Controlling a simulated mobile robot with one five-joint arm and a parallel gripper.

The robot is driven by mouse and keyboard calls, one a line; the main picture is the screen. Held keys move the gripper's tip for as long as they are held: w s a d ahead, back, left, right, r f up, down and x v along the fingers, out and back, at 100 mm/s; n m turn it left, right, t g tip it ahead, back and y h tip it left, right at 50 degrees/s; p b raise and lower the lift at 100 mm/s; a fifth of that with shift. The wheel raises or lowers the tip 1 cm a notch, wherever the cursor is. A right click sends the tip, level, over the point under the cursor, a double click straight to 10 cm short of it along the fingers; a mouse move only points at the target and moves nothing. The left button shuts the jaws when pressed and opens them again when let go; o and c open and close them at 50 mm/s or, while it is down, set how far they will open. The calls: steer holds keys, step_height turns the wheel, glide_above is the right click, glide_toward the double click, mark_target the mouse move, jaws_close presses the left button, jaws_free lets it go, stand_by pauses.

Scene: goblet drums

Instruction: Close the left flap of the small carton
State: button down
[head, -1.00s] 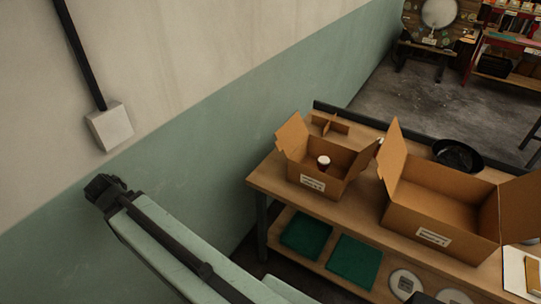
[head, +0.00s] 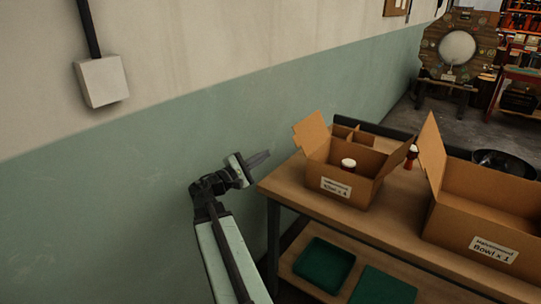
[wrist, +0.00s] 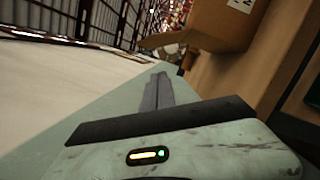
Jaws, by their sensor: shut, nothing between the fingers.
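The small carton (head: 337,184) stands on the wooden bench at its left end, with a white label on its front. Its left flap (head: 311,132) stands open, leaning up and outward to the left. A white-topped dark red item (head: 348,165) shows inside it. My gripper (head: 268,155) is shut and empty, to the left of the carton and apart from the flap. In the wrist view the closed fingers (wrist: 158,92) point toward a brown carton (wrist: 212,25) and a flap (wrist: 162,40) sticking out from it.
A larger open carton (head: 481,245) stands to the right on the bench (head: 375,222), with a black bowl (head: 507,163) behind it. A small white-topped item (head: 411,157) stands between the cartons. Green trays (head: 323,264) lie on the lower shelf. The wall is close on the left.

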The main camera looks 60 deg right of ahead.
steer(key=s+d+r+p, duration=0.3)
steer(key=s+d, duration=0.2)
steer(key=d, duration=0.2)
steer(key=shift+d, duration=0.25)
